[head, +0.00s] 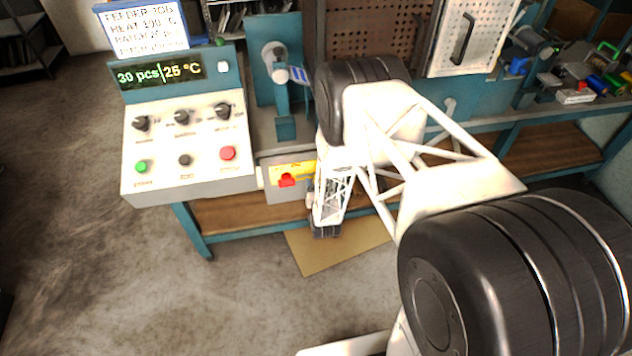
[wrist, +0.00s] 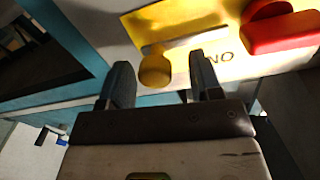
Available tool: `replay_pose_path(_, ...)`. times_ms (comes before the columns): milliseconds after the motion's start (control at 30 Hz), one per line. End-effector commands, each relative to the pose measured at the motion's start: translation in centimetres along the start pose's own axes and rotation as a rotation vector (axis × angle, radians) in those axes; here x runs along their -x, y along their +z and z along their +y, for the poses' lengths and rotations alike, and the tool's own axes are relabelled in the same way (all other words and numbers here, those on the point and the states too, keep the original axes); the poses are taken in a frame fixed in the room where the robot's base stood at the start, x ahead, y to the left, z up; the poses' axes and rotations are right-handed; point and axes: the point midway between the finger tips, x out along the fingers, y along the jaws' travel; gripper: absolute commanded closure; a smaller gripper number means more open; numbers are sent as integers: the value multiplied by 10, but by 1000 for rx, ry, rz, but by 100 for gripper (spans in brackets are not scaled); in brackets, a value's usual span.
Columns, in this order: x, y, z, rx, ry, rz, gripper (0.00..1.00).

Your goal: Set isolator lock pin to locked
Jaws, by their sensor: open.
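The isolator is a yellow plate (head: 300,168) with a red handle (head: 286,180) on a grey box at the bench front. In the wrist view the plate (wrist: 190,22) carries the red handle (wrist: 283,33), inverted "ON" lettering and a round yellow knob (wrist: 155,71), which looks like the lock pin. A thin grey bar (wrist: 187,40) lies just beyond the knob. My gripper (wrist: 159,64) is open, with one dark finger on each side of the knob. I cannot tell whether either finger touches it. In the head view my arm hides the fingertips and the knob.
A control console (head: 188,145) with knobs and buttons stands left of the isolator. A teal press (head: 284,90) stands behind it. The bench (head: 470,122) continues right with several tools. A tan mat (head: 345,250) lies on the floor. Open floor is in front.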

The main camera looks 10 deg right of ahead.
Motion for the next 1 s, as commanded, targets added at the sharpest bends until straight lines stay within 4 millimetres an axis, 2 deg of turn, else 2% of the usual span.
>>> replay_pose_path(300, 41, 1, 0, 0, -1, -3, 42)
replay_pose_path(500, 58, 0, -1, 0, -2, -1, 42)
replay_pose_path(1000, 63, 0, -1, 0, -2, -1, 42)
